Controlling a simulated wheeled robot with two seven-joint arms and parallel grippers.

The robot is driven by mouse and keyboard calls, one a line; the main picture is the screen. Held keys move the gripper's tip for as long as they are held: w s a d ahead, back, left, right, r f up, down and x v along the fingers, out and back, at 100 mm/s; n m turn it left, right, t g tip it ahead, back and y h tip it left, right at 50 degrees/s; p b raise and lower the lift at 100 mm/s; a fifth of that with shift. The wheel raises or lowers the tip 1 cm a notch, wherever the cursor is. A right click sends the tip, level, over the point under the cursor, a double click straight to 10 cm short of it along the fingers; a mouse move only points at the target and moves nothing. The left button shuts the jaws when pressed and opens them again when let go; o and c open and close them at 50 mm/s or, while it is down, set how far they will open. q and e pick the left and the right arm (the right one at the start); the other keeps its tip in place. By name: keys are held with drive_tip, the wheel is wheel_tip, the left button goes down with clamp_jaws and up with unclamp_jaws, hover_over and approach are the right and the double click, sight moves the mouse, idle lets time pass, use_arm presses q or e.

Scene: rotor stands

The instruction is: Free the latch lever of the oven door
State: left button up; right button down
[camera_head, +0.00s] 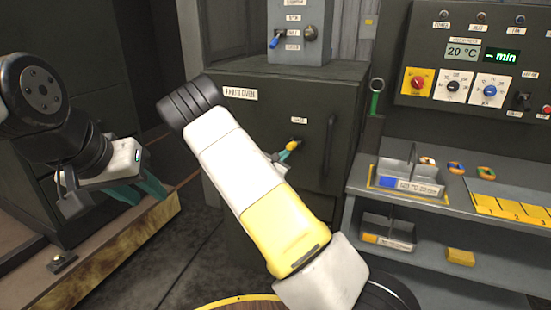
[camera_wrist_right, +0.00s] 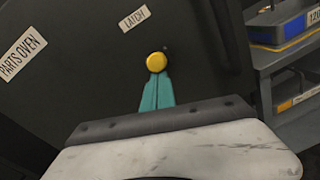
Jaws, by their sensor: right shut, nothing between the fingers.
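The dark parts oven (camera_head: 250,118) stands in the middle of the head view. Its latch lever has a yellow end (camera_head: 292,145), below the LATCH label on the door. In the right wrist view the lever shows as a round yellow knob (camera_wrist_right: 156,60). My right gripper (camera_wrist_right: 157,80) is shut and empty, its teal fingertips right at the knob's lower edge; I cannot tell whether they touch. In the head view my right arm hides most of this gripper. My left gripper (camera_head: 150,198) is far left, away from the oven, its teal fingers apart and empty.
A vertical door handle (camera_head: 329,145) is right of the lever. A control box (camera_head: 298,32) sits on the oven. At right, a grey shelf (camera_head: 455,215) holds bins and rings under a control panel (camera_head: 480,65). A wooden-edged platform (camera_head: 110,250) lies at lower left.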

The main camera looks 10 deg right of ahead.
drive_tip(key=shift+w+d+r+g+y, duration=0.1)
drive_tip(key=shift+r+g+y, duration=0.15)
drive_tip(key=shift+r, duration=0.4)
drive_tip(key=shift+w+r+g+y, duration=0.15)
drive_tip(key=shift+r+g, duration=0.1)
drive_tip(key=shift+r, duration=0.4)
